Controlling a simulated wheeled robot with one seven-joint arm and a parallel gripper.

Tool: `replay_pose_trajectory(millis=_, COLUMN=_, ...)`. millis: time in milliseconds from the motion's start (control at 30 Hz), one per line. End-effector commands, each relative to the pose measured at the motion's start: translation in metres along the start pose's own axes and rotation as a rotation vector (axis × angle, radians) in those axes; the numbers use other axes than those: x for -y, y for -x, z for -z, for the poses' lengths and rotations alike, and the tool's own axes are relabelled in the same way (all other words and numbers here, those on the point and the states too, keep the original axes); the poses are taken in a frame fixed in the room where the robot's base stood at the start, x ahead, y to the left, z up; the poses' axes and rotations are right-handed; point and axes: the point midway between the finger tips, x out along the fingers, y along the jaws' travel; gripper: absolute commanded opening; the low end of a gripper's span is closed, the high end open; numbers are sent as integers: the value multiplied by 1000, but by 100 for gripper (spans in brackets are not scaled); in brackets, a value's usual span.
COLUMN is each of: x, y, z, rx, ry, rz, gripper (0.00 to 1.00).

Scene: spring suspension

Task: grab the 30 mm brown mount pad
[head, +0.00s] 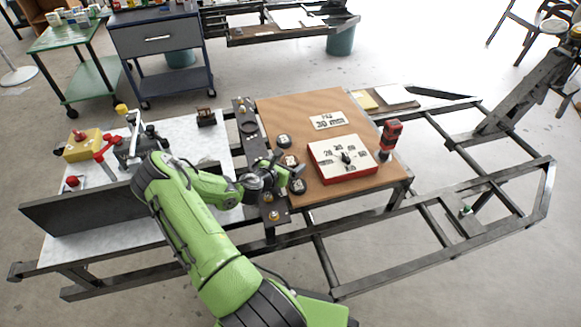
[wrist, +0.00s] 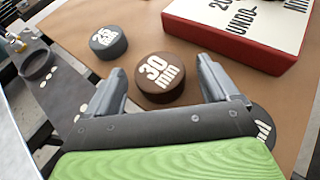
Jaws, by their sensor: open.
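The brown mount pad (wrist: 158,88), a round disc marked "30 mm" in white, lies flat on the brown board in the wrist view. It also shows just past my gripper in the head view (head: 290,160). My gripper (wrist: 162,66) is open and empty, with one finger on each side of the pad. I cannot tell whether either finger touches it. A dark grey pad marked 25 mm (wrist: 108,43) lies beyond the left finger. Another dark pad (wrist: 263,122) is partly hidden behind the right finger, with "mm" showing.
A red-sided box with a white dial top (head: 343,158) stands right of the pads. A card reading 30 mm (head: 328,121) lies behind it. A red and black device (head: 390,138) stands at the board's right. A dark metal strip (wrist: 60,85) runs along the left.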

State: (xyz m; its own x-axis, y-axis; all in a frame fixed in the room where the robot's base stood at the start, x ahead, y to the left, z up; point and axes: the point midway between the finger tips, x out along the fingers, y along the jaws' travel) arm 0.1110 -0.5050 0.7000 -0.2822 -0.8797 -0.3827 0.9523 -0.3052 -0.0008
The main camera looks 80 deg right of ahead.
Motion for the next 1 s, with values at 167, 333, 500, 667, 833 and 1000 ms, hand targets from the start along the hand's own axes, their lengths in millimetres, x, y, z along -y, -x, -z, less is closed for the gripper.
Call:
replay_pose_trajectory(millis=167, x=0, y=-1, z=-1, rx=-1, ry=0, rz=-1, gripper=87)
replay_pose_trajectory(millis=333, x=0, y=-1, z=-1, rx=-1, ry=0, rz=-1, gripper=66)
replay_pose_trajectory(millis=500, x=0, y=0, z=-1, rx=-1, ry=0, rz=-1, gripper=40)
replay_pose_trajectory(millis=667, x=0, y=0, z=-1, rx=0, ry=0, rz=-1, gripper=25)
replay_pose_trajectory(millis=833, x=0, y=1, z=-4, rx=0, ry=-1, rz=-1, gripper=25)
replay_pose_trajectory(millis=1000, x=-1, y=15, z=-38, rx=2, ry=-4, rz=-2, gripper=25)
